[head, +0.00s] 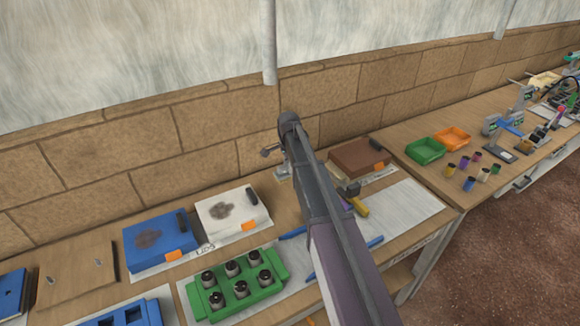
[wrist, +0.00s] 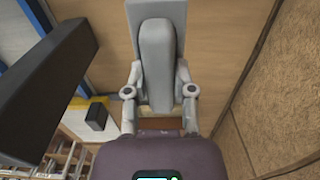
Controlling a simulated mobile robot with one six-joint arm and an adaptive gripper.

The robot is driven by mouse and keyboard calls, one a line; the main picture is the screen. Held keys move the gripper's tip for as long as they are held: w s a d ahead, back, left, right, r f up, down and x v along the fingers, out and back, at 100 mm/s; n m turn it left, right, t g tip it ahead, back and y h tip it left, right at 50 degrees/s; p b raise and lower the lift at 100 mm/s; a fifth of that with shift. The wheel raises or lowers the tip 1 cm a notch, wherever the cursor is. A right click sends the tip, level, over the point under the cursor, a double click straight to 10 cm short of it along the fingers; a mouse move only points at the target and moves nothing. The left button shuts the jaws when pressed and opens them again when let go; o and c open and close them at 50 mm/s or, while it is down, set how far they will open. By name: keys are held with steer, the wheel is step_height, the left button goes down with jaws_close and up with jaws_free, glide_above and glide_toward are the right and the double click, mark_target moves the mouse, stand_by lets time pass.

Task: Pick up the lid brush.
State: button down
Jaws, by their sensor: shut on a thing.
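My gripper (wrist: 158,25) fills the middle of the wrist view. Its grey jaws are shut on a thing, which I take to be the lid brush. The jaws hide most of that thing, and I cannot make out its shape. In the head view my arm crosses the middle of the bench and hides part of the work area. A yellow piece (head: 360,208) shows just right of the arm, with dark and purple parts beside it. A yellow piece with a black block (wrist: 95,117) shows at lower left in the wrist view.
A blue lid (head: 150,255) and a white lid (head: 215,208) lie left of my arm, a brown lid (head: 350,160) behind it. A green rack (head: 255,300) with several dark-topped cylinders stands in front. Green (head: 425,151) and orange (head: 452,138) trays are at right. The brick wall (head: 215,130) bounds the back.

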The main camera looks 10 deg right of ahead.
steer(key=shift+r+p, duration=0.35)
steer(key=shift+r, duration=0.25)
steer(key=c, duration=1.1)
jaws_free()
jaws_close()
step_height(320, 180, up, 13)
steer(key=p, duration=1.3)
steer(key=shift+f, duration=0.1)
